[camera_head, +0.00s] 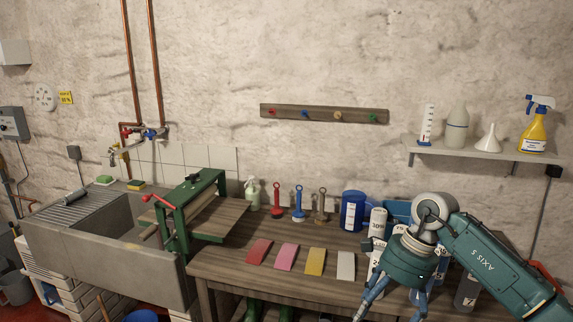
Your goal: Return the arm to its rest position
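My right arm comes in from the lower right in the head view. Its gripper (390,300) points down over the right part of the wooden workbench (240,274). The blue-grey fingers stand apart and I see nothing between them. The lower fingertips reach the bottom edge of the picture. The arm hides part of the bench's right end and some containers there. My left gripper does not show.
Cards (315,262) lie on the bench, with blue (353,211) and white (377,221) containers behind. A green press (190,205) stands beside the stone sink (110,262). A shelf (465,151) holds bottles. A peg rail (325,113) hangs above.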

